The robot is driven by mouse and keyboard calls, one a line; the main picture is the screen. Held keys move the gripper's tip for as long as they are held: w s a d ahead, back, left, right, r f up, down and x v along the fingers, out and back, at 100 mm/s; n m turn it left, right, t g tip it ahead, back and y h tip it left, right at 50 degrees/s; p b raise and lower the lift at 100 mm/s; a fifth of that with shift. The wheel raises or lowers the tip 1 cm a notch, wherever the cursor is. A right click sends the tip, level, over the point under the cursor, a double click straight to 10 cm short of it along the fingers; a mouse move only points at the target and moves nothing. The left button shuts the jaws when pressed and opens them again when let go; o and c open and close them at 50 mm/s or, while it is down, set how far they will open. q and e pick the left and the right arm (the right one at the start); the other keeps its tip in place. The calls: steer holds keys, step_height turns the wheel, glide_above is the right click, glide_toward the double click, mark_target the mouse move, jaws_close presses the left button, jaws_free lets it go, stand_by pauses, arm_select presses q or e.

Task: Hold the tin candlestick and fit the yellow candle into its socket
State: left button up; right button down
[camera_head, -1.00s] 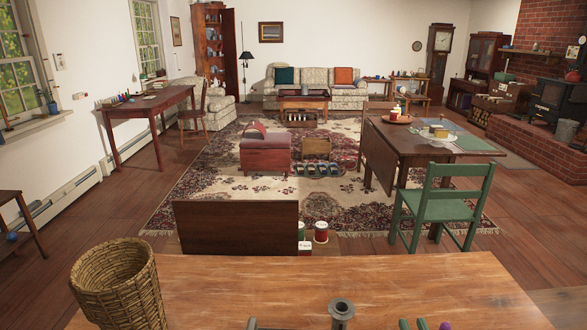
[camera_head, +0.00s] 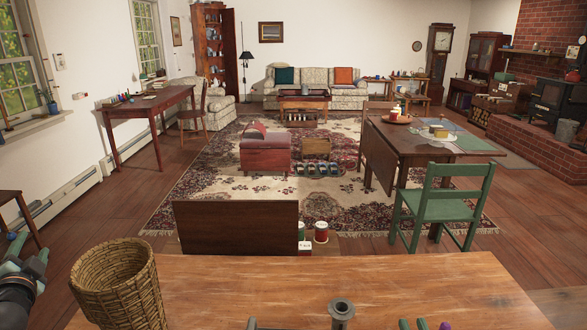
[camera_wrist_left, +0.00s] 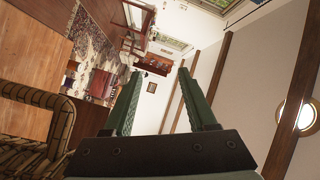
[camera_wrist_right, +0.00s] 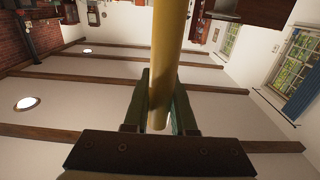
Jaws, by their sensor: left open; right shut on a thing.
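The tin candlestick (camera_head: 341,312) stands at the table's near edge in the head view. Its round grey top with a dark socket shows, and its lower part is cut off by the frame. The yellow candle (camera_wrist_right: 170,45) is in the right wrist view, held between the fingers of my right gripper (camera_wrist_right: 162,85), which is shut on it. The candle's far end runs out of the frame. My left gripper (camera_wrist_left: 160,74) is open and empty. In the head view, my left gripper (camera_head: 26,262) is at the left edge, left of the basket and well away from the candlestick.
A wicker basket (camera_head: 118,283) stands at the left end of the wooden table (camera_head: 240,285). Green objects (camera_head: 421,323) and a purple one (camera_head: 445,325) show at the bottom edge, cut off. The table's middle is clear. A green chair (camera_head: 440,205) stands beyond.

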arm_select(q)
steer(key=w+d+r+m+t+h, duration=0.2)
steer(key=d+r+m+t+h, duration=0.3)
steer(key=d+r+m, duration=0.65)
steer(key=w+d+r+m+t+h, duration=0.1)
steer(key=d+r+m+t+h, duration=0.5)
steer(key=r, duration=1)
steer(key=w+d+r+n+g+h, duration=0.1)
steer(key=w+d+n+g+h, duration=0.25)
steer(key=d, duration=0.95)
steer(key=w+d+f+n+g+y, duration=0.2)
steer(key=f+n+g, duration=0.2)
steer(key=f+n, duration=0.5)
steer(key=w+d+f+n+g+y, duration=0.1)
steer(key=w+f+n+g, duration=0.3)
steer(key=f, duration=1)
steer(key=s+d+f+n+g+h, duration=0.1)
steer(key=s+d+f+n+g, duration=0.25)
steer(key=s+f+g, duration=0.4)
steer(key=s+d+f+n+g+h, duration=0.25)
steer(key=s+f+n+g, duration=0.2)
steer(key=s+f, duration=0.55)
steer(key=shift+t+y, duration=0.35)
steer(key=shift+y, duration=0.05)
steer(key=shift+w+x, duration=0.2)
steer(key=shift+x, duration=1.8)
steer(key=shift+w+x, duration=0.25)
steer(key=shift+x, duration=1.75)
steer(key=shift+w+x, duration=0.2)
steer(key=shift+x, duration=1.75)
